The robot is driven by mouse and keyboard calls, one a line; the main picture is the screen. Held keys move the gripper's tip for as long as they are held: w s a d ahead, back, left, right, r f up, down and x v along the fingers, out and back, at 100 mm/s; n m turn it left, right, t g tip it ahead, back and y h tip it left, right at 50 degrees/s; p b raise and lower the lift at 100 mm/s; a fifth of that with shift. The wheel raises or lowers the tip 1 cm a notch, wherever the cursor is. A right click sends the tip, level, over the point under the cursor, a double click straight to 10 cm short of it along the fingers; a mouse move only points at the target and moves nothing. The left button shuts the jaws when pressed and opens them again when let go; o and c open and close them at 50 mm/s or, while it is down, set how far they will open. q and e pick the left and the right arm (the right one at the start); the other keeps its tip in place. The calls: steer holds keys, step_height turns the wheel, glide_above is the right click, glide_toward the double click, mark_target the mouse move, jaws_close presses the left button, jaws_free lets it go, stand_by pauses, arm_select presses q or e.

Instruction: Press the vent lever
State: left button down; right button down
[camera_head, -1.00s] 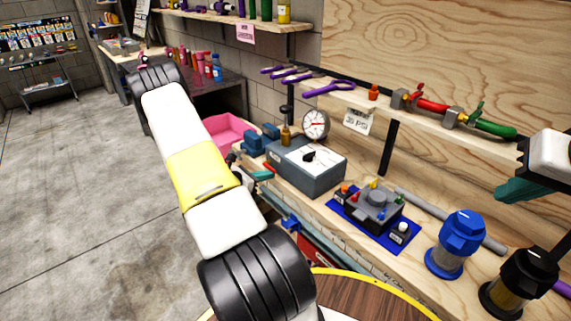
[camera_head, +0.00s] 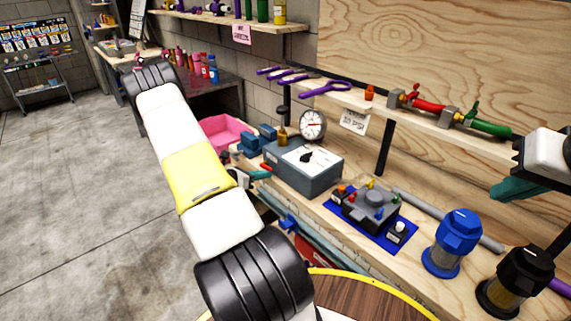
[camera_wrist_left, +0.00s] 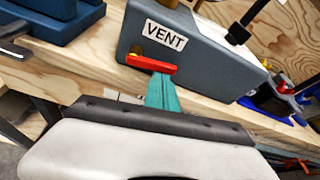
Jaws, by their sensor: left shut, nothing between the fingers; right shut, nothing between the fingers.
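The vent lever is a small red bar (camera_wrist_left: 152,65) on the end of a grey-blue box (camera_wrist_left: 190,50) with a VENT label, in the left wrist view. The box also shows in the head view (camera_head: 318,181), with a gauge at its back. My left gripper (camera_wrist_left: 163,80) is shut and empty, its teal fingertips right at the lever's lower edge. I cannot tell whether they touch it. In the head view the left gripper (camera_head: 259,174) is beside the box's left end. My right gripper (camera_head: 517,189) is shut and empty at the right edge.
A grey device on a blue mat (camera_head: 404,242) stands right of the box. A blue filter (camera_head: 455,243) and a black filter (camera_head: 516,294) stand nearer on the bench. Blue clamps and a pink bin (camera_head: 225,133) are to the left. A shelf with pipe fittings runs above.

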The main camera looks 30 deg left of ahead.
arm_select(q)
step_height(320, 180, up, 2)
steer(key=n+h, duration=0.1)
steer(key=n, duration=0.1)
steer(key=n+h, duration=0.1)
steer(key=shift+w+a+r+n, duration=0.1)
steer(key=shift+a+n, duration=0.05)
steer(key=shift+n, duration=0.25)
steer(key=n, duration=0.1)
steer(key=r+n+h, duration=0.1)
steer(key=n, duration=0.1)
steer(key=a+r+n+h, duration=0.1)
steer(key=shift+w+a+n, duration=0.1)
steer(key=shift+w+n, duration=0.1)
steer(key=shift+n, duration=0.1)
